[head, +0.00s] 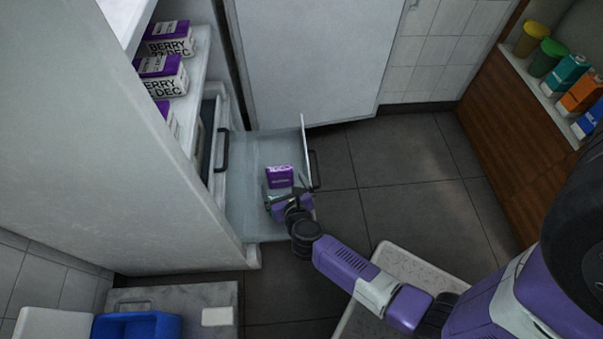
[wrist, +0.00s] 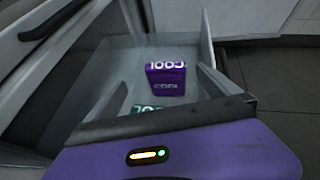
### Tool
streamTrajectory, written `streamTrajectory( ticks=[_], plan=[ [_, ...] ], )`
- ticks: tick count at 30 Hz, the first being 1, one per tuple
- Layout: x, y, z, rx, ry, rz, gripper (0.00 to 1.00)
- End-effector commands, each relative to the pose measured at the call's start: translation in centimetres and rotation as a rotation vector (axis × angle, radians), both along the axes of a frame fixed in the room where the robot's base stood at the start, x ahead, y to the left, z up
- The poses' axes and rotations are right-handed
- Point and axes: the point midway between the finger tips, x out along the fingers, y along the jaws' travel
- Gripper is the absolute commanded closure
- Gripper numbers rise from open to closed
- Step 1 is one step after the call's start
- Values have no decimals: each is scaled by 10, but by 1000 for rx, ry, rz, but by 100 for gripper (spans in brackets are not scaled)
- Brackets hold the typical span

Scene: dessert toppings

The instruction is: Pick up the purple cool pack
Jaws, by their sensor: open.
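The purple cool pack (head: 280,177) stands in an open pull-out drawer (head: 265,150) low in the white cabinet.
The drawer's clear walls (wrist: 207,55) and dark handle (head: 314,170) stand close around my gripper. White and purple berry cartons (head: 163,76) sit on shelves above left. A blue bin (head: 137,327) is at lower left. Coloured cups and cartons (head: 566,76) stand at right.

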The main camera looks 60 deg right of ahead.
Motion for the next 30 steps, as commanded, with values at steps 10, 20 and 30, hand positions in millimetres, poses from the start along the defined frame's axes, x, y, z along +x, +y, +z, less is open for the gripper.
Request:
streamTrajectory(
  ticks=[10, 20, 30],
  plan=[
    [23, -18, -23, 63, -26, -44, 0],
    [50, -39, -48, 62, -26, -43, 0],
    [58, -46, -51, 60, -23, -41, 0]
  ],
)
